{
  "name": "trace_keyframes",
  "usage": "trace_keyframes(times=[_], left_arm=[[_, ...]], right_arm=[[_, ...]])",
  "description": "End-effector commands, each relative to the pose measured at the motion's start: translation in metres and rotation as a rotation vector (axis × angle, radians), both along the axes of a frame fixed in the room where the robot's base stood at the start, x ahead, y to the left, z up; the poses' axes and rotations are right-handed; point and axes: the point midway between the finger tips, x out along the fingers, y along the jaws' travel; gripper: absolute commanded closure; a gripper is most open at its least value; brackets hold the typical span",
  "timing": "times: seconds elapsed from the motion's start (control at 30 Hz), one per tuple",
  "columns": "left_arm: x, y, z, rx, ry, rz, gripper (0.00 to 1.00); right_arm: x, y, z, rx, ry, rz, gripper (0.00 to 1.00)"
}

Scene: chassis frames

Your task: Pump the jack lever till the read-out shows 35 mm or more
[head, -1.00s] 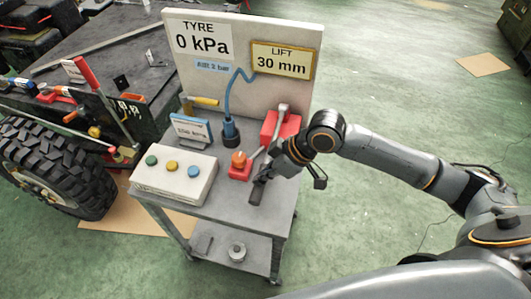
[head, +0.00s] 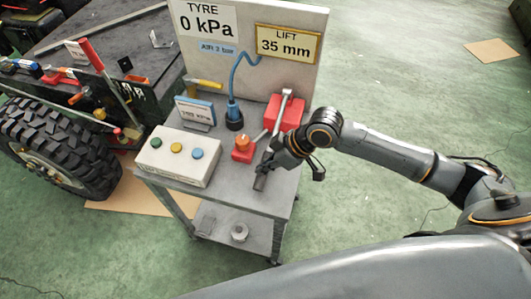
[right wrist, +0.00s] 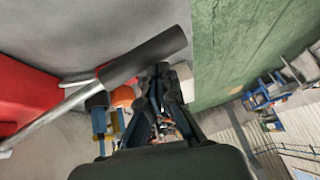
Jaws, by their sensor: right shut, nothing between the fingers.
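The LIFT read-out (head: 287,43) on the upright white board shows 35 mm. The red jack (head: 287,112) stands on the trolley top below it, and also shows at the left of the right wrist view (right wrist: 25,90). The jack lever is a metal rod with a black grip (right wrist: 150,57); the grip's end (head: 260,183) also shows in the head view, low over the trolley top. My right gripper (right wrist: 160,75) is shut and empty, close beside the black grip; I cannot tell whether they touch. My left gripper is not in view.
A button box (head: 178,156), an orange knob on a red base (head: 242,149) and a blue connector with hose (head: 234,117) stand left of the jack. The TYRE sign (head: 205,20) reads 0 kPa. A large tyre (head: 65,150) stands at the left. The floor right of the trolley (head: 420,110) is clear.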

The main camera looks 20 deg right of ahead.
Motion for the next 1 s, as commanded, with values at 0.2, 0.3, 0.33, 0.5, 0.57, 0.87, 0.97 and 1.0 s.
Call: trace_keyframes(times=[0.2,0.3,0.33,0.5,0.57,0.87,0.97,1.0], left_arm=[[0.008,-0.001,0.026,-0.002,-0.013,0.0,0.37],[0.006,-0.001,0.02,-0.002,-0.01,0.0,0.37],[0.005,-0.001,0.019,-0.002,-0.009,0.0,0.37],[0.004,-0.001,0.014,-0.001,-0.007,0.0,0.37],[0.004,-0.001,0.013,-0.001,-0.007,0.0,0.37],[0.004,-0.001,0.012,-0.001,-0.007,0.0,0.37],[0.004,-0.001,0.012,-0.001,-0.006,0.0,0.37],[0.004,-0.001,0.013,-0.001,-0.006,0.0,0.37]], right_arm=[[0.002,-0.002,0.041,0.007,-0.025,-0.006,1.0],[-0.009,-0.012,0.061,0.006,-0.028,-0.006,1.0],[-0.013,-0.014,0.066,0.006,-0.027,-0.004,1.0],[-0.027,-0.026,0.095,0.008,-0.03,-0.005,1.0],[-0.029,-0.029,0.102,0.008,-0.029,-0.006,1.0],[-0.036,-0.033,0.116,0.012,-0.028,-0.006,1.0],[-0.036,-0.033,0.116,0.012,-0.028,-0.006,1.0],[-0.036,-0.033,0.116,0.012,-0.029,-0.006,1.0]])
